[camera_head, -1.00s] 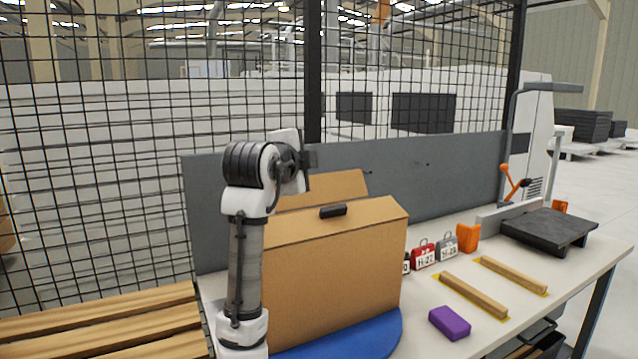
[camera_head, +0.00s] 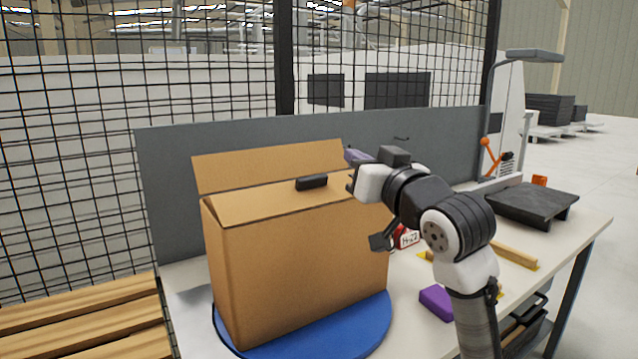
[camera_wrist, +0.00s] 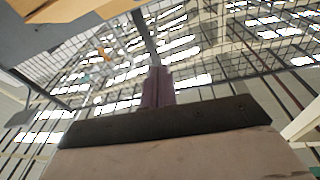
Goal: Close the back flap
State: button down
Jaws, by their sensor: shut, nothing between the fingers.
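A large cardboard box (camera_head: 300,262) stands on a blue round turntable (camera_head: 370,330). Its back flap (camera_head: 265,166) stands up, tilted, behind the top. The front flap (camera_head: 270,200) lies folded over the top, with a small black block (camera_head: 311,182) on it. My gripper (camera_head: 352,157) is at the box's right end, around the height of the top; I cannot tell whether it touches the box. Its purple-grey fingers are together and empty, and they show in the wrist view (camera_wrist: 157,88). A cardboard edge (camera_wrist: 75,10) is at the wrist view's upper left.
A grey panel (camera_head: 440,130) and wire fence stand behind the box. A purple block (camera_head: 436,301), wooden strips (camera_head: 515,254), a red tagged weight (camera_head: 408,238) and a black platform (camera_head: 532,204) are on the table to the right. Wooden slats (camera_head: 80,330) lie at lower left.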

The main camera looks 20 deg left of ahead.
notch_tip(320, 180, down, 2)
jog(key=s+f+n+g, duration=0.1)
jog(key=s+n+g, duration=0.1)
jog(key=p, duration=0.4)
send_over(322, 201)
jog(key=shift+s+d+f+y, duration=0.1)
jog(key=shift+d+f+y, duration=0.1)
jog(key=shift+f+y, duration=0.2)
jog(key=shift+a+f, duration=0.2)
jog(key=shift+f, duration=0.45)
jog(key=shift+r, duration=0.1)
